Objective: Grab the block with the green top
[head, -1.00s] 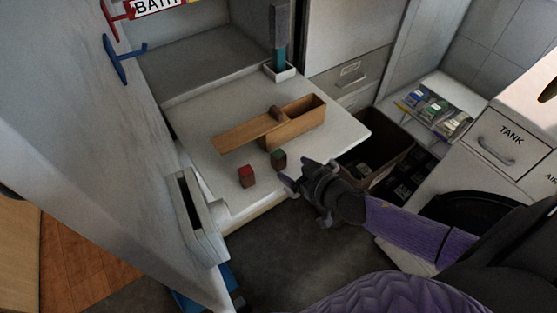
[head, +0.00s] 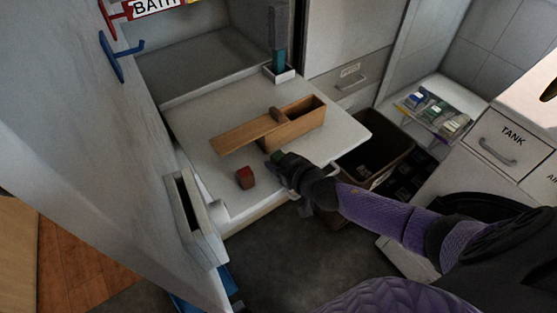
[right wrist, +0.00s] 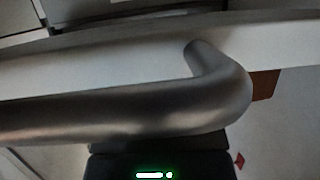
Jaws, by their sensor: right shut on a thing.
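The block with the green top (head: 278,156) is on the white counter, mostly hidden behind my right gripper; only a bit of its green top shows in the head view. My right gripper (head: 275,163) has come in from the right and is shut on it. The block with the red top (head: 245,177) stands apart to the left on the counter. In the right wrist view a thick grey tube covers much of the picture, and neither the fingertips nor the green-topped block can be made out. My left gripper is not in view.
A wooden box (head: 298,126) with its lid (head: 238,137) slid out to the left lies behind the blocks. A white holder with a teal item (head: 279,62) stands at the back. A dark open bin (head: 372,160) is right of the counter (head: 205,165).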

